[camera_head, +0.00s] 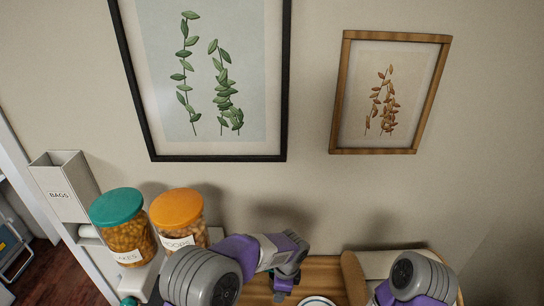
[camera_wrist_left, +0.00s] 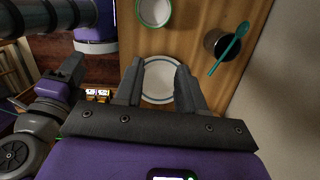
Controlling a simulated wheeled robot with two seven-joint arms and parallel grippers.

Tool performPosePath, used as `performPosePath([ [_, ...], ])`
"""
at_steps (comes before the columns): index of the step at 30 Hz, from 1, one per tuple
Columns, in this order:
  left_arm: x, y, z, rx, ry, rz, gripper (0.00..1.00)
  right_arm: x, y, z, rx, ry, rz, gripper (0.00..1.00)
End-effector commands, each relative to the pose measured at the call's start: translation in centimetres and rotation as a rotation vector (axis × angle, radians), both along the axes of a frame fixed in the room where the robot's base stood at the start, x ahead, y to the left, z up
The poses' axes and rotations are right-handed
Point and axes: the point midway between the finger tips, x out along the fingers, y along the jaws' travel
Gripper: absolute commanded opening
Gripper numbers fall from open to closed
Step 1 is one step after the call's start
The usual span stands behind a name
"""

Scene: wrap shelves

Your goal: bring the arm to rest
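My left arm comes in over the wooden top in the head view, with its left gripper (camera_head: 285,285) pointing down at the lower middle. In the left wrist view its two dark fingers (camera_wrist_left: 157,72) stand apart with nothing held between them. A white plate with a dark ring (camera_wrist_left: 159,92) lies below and beyond the fingers; only its edge shows in the head view (camera_head: 318,301). My right arm (camera_head: 418,277) shows at the lower right of the head view; its gripper is hidden there. Dark parts at the left of the wrist view may belong to it.
Jars with a teal lid (camera_head: 117,204) and an orange lid (camera_head: 177,207) stand left of my left arm, beside a BAGS holder (camera_head: 62,187). The wall is behind.

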Motion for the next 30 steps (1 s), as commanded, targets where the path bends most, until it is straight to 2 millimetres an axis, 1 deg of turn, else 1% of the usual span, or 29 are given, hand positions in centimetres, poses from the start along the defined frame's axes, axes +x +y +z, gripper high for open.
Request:
performPosePath([
  [1,-0.5,0.7,-1.4,-0.026,0.016,0.052,0.39,0.0,0.0,0.0,0.000,-0.001,0.000,0.43],
  [5,-1.7,2.0,-4.6,-0.097,0.046,0.202,0.39,0.1,0.0,0.0,0.000,-0.001,0.000,0.43],
  [8,-3.1,3.1,-7.1,-0.153,0.073,0.340,0.39,0.1,0.0,0.0,0.000,-0.002,0.000,0.43],
  [11,-5.0,4.3,-9.8,-0.213,0.104,0.516,0.39,0.1,0.0,0.0,0.000,-0.002,0.000,0.43],
  [14,-7.7,5.8,-12.7,-0.278,0.144,0.756,0.39,0.0,0.0,0.0,0.000,-0.001,0.000,0.43],
  [16,-9.9,7.0,-14.5,-0.320,0.170,0.961,0.39,0.0,0.0,0.0,0.000,0.000,0.000,0.43],
  [18,-12.0,8.1,-15.8,-0.353,0.189,1.168,0.39,0.0,0.0,0.0,0.000,0.000,0.000,0.43],
  [21,-14.8,9.4,-17.1,-0.379,0.204,1.435,0.39,0.0,0.0,0.0,0.000,-0.001,0.000,0.43],
  [27,-19.9,12.0,-18.0,-0.380,0.204,1.903,0.39,0.0,0.0,0.0,0.000,-0.001,0.000,0.43],
  [28,-19.8,12.1,-18.7,-0.385,0.198,1.920,0.39,0.1,0.0,-0.7,0.000,-0.001,0.000,0.43],
  [30,-19.4,12.0,-20.6,-0.390,0.194,1.902,0.39,0.1,0.0,-2.7,0.000,-0.001,0.001,0.43],
])
